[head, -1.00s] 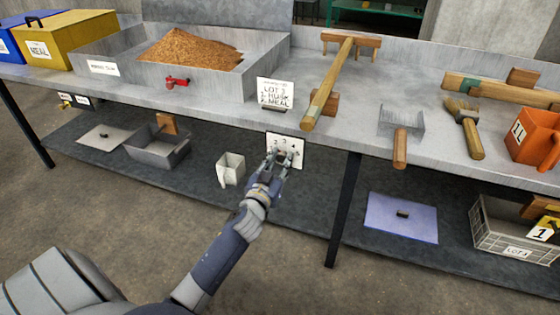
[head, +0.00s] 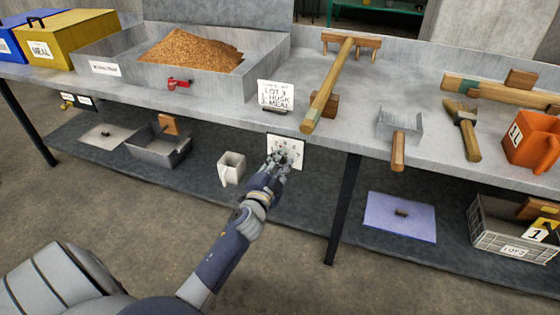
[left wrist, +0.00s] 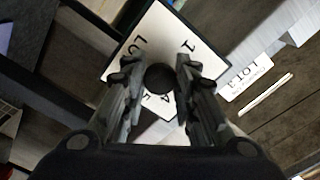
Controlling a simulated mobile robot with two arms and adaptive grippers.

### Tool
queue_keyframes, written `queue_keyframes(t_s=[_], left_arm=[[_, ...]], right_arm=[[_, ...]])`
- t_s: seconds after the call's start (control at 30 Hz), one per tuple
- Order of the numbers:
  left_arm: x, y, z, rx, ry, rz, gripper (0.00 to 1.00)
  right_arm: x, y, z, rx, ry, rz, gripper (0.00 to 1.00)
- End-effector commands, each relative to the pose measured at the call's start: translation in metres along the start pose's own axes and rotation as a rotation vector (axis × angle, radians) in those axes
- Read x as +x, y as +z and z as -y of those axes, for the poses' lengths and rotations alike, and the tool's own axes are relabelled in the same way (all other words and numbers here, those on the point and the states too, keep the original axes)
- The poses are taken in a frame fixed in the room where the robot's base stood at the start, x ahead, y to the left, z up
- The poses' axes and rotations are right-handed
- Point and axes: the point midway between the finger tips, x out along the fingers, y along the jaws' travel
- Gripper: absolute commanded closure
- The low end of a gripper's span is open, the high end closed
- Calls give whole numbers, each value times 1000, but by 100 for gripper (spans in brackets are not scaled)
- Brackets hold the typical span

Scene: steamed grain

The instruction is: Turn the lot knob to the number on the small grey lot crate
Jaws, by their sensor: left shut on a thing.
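The lot knob's white plate (head: 295,150) hangs under the front edge of the bench, with numbers around its middle. In the left wrist view the dark round knob (left wrist: 159,78) sits between my finger pads on the plate (left wrist: 197,58); "LO" and "1" are readable. My left gripper (head: 284,156) is shut on the knob and hides much of it in the head view. Which number the knob points to cannot be told. The small grey lot crate (head: 484,238) stands on the lower shelf at right. Its white label (head: 515,250) starts with "LOT"; a yellow tag (head: 543,230) reads "1".
A lot card (head: 276,95) stands on the bench above the plate. A white jug (head: 231,168) stands on the shelf just left of my gripper. A bench leg (head: 344,210) is to the right.

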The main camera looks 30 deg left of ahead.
Motion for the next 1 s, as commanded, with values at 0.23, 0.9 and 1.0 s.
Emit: queue_keyframes(t_s=[0.23,0.9,1.0], left_arm=[[0,0,0,238,1,0,97],[0,-1,0,858,2,-1,97],[0,-1,0,931,2,-1,97]], right_arm=[[-3,-1,0,0,0,0,73],[-7,-2,0,0,0,-1,73],[-8,-3,0,0,0,-1,73]])
